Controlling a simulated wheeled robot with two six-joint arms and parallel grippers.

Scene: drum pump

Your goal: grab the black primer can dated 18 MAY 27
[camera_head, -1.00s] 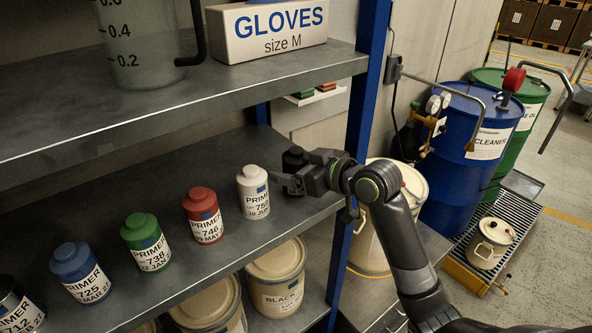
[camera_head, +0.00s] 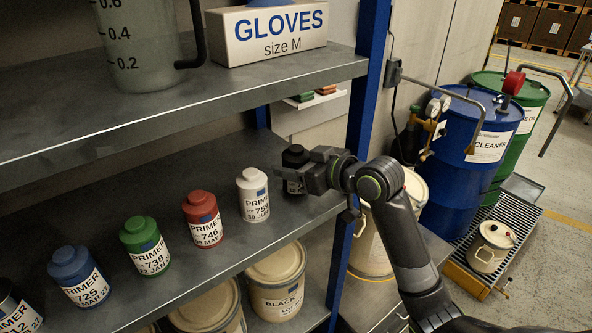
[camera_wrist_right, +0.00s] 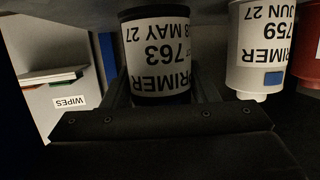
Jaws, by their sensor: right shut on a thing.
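The black primer can (camera_head: 294,157) is at the right end of the row on the middle shelf. My right gripper (camera_head: 299,182) is shut around its body from the right. In the right wrist view the can (camera_wrist_right: 155,50) appears upside down between the fingers, its label reading 763 and a partly cut date ending in "8 MAY 27". I cannot tell whether its base touches the shelf. Another black can (camera_head: 16,312), labelled 712, is at the lower left edge, its date not readable. My left gripper is not in view.
A white can (camera_head: 253,195), numbered 759, stands just left of the held can. Red (camera_head: 202,218), green (camera_head: 145,245) and blue (camera_head: 80,275) cans continue the row. A blue shelf post (camera_head: 352,190) rises close by the gripper. The upper shelf (camera_head: 180,105) overhangs the row.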

